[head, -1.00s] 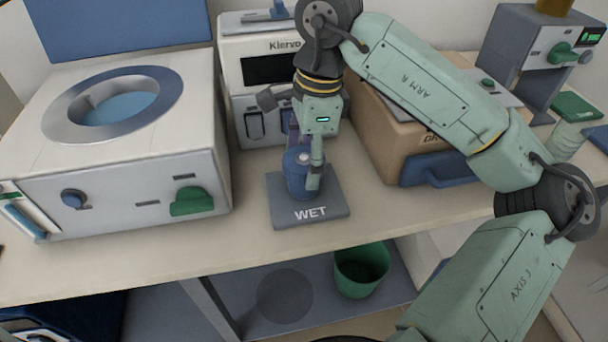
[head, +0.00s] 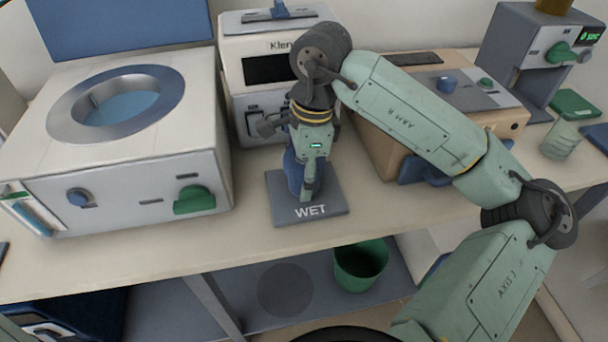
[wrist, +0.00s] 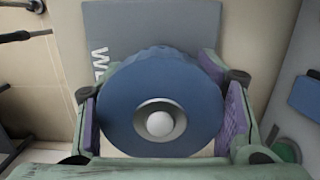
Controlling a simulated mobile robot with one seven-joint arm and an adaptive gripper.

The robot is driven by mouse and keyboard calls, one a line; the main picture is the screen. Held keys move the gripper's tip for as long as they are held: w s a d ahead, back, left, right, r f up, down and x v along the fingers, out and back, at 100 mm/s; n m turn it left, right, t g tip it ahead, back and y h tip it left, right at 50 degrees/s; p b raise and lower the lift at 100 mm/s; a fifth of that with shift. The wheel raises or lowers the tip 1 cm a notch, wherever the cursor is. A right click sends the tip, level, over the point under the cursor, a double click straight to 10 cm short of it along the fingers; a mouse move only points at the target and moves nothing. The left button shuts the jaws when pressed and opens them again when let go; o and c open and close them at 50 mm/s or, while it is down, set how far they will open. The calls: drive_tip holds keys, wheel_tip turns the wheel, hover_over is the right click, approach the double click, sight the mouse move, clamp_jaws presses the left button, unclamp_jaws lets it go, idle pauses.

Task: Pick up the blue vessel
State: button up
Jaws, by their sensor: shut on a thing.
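The blue vessel (head: 292,172) stands on the grey mat marked WET (head: 337,196), mostly hidden behind my gripper in the head view. In the wrist view the vessel (wrist: 160,92) shows from above as a round blue lid with a pale knob in a metal ring. My gripper (head: 308,188) is around the vessel, with purple finger pads (wrist: 163,122) on both sides of it. It is shut on the vessel. I cannot tell whether the vessel's base touches the mat.
A white unit with a round opening (head: 60,140) stands at left. A white machine (head: 240,90) is behind my gripper, and a tan box (head: 372,140) is to its right. A ribbed green-tinted cup (head: 559,140) stands far right. The bench front (head: 240,240) is clear.

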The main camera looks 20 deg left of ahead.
drive_tip(key=c, duration=0.8)
drive_tip(key=shift+r, duration=0.1)
drive_tip(key=shift+c, duration=0.2)
